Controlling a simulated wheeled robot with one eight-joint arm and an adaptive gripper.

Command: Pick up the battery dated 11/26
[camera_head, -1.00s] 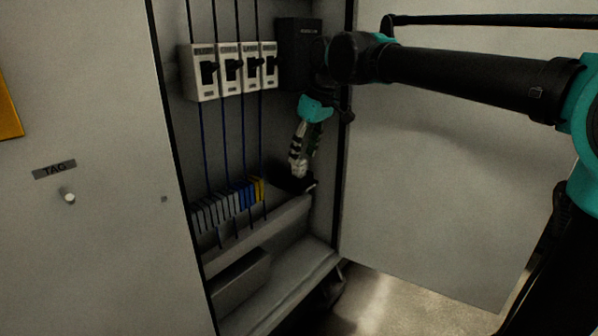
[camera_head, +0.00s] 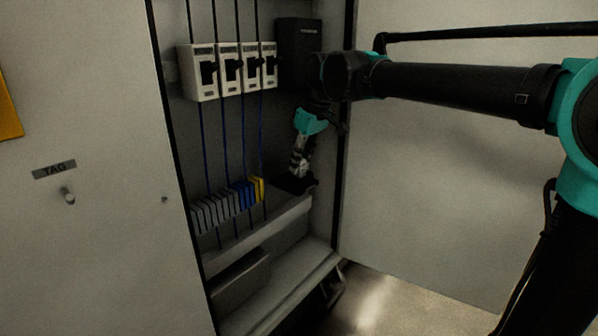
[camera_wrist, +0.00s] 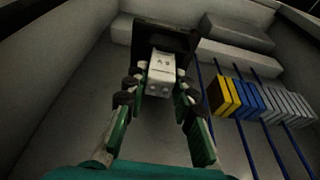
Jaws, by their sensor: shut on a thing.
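A small white block (camera_wrist: 162,72), which looks like a battery, sits between the fingertips of my gripper (camera_wrist: 160,84) in the wrist view. The fingers close on it from both sides. Dark marks show on its face, but I cannot read a date. A black holder (camera_wrist: 185,40) lies right behind the block; I cannot tell whether the block still touches it. In the head view my gripper (camera_head: 298,168) points down inside the open cabinet, just over the black holder (camera_head: 303,187). The block cannot be made out there.
A row of grey, blue and yellow terminal blocks (camera_head: 228,206) stands left of my gripper. Blue wires (camera_head: 203,150) run down to it from white breakers (camera_head: 231,70). A black box (camera_head: 298,50) is above. The cabinet's right edge (camera_head: 343,170) is close to my arm.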

